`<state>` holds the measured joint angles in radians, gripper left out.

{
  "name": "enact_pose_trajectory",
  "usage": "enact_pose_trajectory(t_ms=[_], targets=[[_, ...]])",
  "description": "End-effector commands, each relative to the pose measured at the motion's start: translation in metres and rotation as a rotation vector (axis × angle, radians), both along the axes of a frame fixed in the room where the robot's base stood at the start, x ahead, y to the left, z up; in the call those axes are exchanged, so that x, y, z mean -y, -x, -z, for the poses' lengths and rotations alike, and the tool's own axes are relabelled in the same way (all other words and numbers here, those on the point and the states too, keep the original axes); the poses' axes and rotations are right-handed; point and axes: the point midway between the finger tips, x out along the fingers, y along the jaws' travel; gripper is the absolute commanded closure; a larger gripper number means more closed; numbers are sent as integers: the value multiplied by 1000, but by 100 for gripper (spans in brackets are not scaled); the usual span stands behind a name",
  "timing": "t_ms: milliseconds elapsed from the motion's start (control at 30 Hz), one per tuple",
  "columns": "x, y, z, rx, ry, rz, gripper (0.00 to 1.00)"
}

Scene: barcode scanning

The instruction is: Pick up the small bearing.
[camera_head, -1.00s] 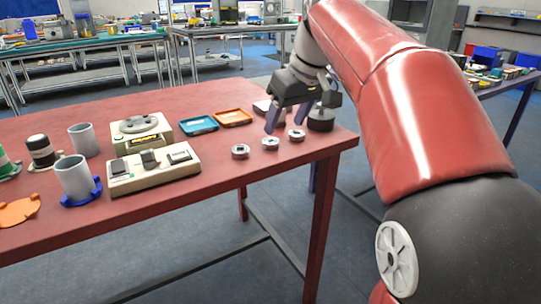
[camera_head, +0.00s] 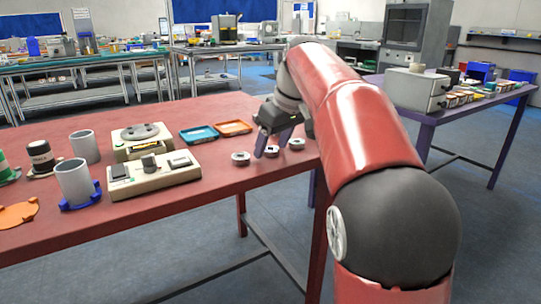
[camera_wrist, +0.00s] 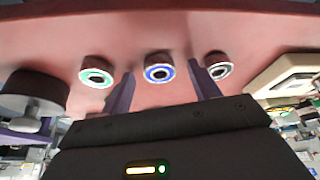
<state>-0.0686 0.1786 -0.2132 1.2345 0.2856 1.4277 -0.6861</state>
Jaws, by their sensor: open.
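Three small ring-shaped bearings lie in a row near the front edge of the red table: a left one (camera_head: 240,158), a middle one (camera_head: 271,152) and a right one (camera_head: 297,144). In the wrist view they show a green-ringed face (camera_wrist: 96,77), a blue-ringed face (camera_wrist: 158,73) and a grey-white face (camera_wrist: 218,70). I cannot tell from size which is the small one. My gripper (camera_head: 273,145) is open and empty. In the wrist view its two fingers (camera_wrist: 161,75) point to either side of the blue-ringed bearing, which appears between the tips. Contact cannot be seen.
A beige device with dark blocks (camera_head: 153,175) stands left of the bearings. Blue (camera_head: 198,134) and orange (camera_head: 234,128) trays lie behind them. A dark round object (camera_wrist: 34,93) is close to the gripper's left in the wrist view. Grey cups (camera_head: 73,180) stand farther left.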

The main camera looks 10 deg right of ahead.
Motion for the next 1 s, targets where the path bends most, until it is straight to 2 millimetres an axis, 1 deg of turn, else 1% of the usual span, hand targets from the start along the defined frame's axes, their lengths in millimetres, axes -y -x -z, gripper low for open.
enact_pose_trajectory(t_ms=[200,233,500,600,867,1000], targets=[[0,0,1,0,0,0,39],[0,0,1,0,0,0,42],[0,0,1,0,0,0,77],[0,0,0,1,-1,0,88],[0,0,-1,1,-1,0,88],[-2,0,-8,1,0,0,88]])
